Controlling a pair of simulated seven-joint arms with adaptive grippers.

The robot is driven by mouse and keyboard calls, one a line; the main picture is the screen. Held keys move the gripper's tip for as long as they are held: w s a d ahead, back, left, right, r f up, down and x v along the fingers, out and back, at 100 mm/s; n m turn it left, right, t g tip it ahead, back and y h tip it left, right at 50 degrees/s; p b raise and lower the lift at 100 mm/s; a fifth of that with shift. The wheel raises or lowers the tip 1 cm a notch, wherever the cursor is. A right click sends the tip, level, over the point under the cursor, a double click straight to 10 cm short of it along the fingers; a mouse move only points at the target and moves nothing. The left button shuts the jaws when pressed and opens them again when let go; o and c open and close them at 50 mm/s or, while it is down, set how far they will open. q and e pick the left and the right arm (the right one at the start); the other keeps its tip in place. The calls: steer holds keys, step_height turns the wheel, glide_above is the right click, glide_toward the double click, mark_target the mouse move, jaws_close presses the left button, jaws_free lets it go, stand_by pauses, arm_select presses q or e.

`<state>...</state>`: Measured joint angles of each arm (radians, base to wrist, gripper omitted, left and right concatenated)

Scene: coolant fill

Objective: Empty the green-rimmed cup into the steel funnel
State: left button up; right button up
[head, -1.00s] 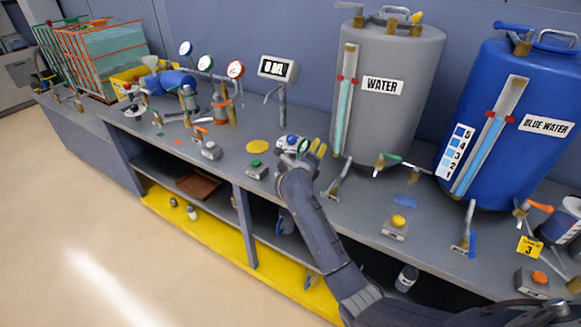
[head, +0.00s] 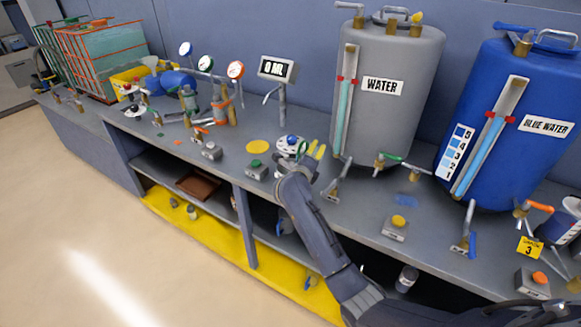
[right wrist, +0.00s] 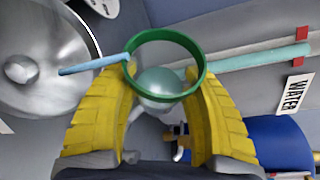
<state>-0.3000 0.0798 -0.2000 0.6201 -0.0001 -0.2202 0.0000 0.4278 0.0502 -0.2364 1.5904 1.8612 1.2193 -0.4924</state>
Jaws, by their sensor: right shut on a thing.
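The clear cup with a green rim (right wrist: 192,85) is between the yellow fingers of my right gripper (right wrist: 165,100), which is shut on it. Pale teal liquid shows inside the cup. A wide steel bowl, seemingly the steel funnel (right wrist: 50,35), is beside the cup at the left of the right wrist view. A pale blue streak (right wrist: 95,65) reaches from the cup's rim over the funnel; I cannot tell surely whether it is pouring liquid. In the head view my right gripper (head: 316,151) is above the bench, left of the grey tank. My left gripper is not in view.
The grey WATER tank (head: 400,60) and the BLUE WATER tank (head: 490,135) stand on the bench to the right. A display reading 0 ML (head: 277,68) stands behind my right gripper.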

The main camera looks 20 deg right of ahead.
mark_target(307, 148)
steer(key=shift+a+r+n+h, duration=0.1)
steer(key=shift+r+n+h, duration=0.3)
steer(key=shift+n, duration=0.3)
stand_by(0.6)
steer(key=shift+w+a+r+n+t+b, duration=0.2)
steer(key=shift+a+r+n+t+b, duration=0.35)
steer(key=shift+a+n, duration=0.2)
stand_by(0.8)
steer(key=shift+a+r+n+t+h+b, duration=0.2)
steer(key=shift+r+n+t+h+b, duration=0.15)
steer(key=shift+n, duration=0.5)
stand_by(0.6)
